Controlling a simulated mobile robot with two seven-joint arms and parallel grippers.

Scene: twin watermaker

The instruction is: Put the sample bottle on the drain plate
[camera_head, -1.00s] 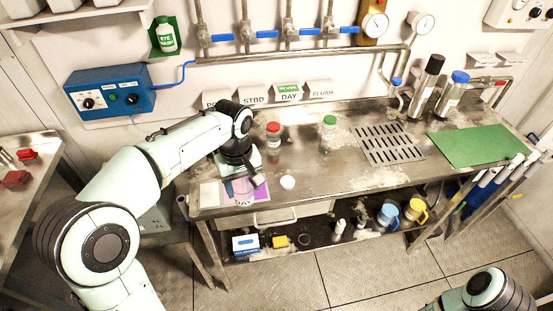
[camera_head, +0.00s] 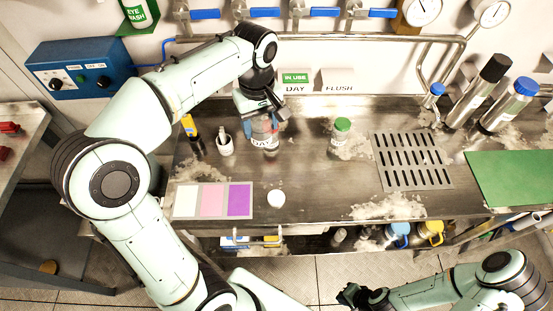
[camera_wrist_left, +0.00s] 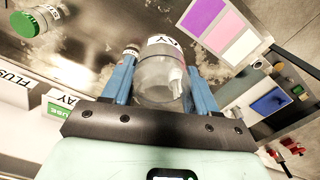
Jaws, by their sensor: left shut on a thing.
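The sample bottle (camera_head: 264,140) is clear with a "DAY" label, upright at the bench's left-middle. My left gripper (camera_head: 264,124) is shut around it and hides its top. In the left wrist view the clear bottle (camera_wrist_left: 160,78) sits between the two blue fingers. I cannot tell whether its base touches the bench. The drain plate (camera_head: 412,162) is a slotted metal plate to the right, with nothing on it. My right gripper (camera_head: 352,295) is low in front of the bench, apart from everything; its jaws are too dark to read.
A green-capped bottle (camera_head: 340,136) stands between the held bottle and the drain plate. A small white disc (camera_head: 276,198) and a colour card (camera_head: 213,200) lie near the front edge. Tall flasks (camera_head: 480,92) and a green mat (camera_head: 515,178) are further right.

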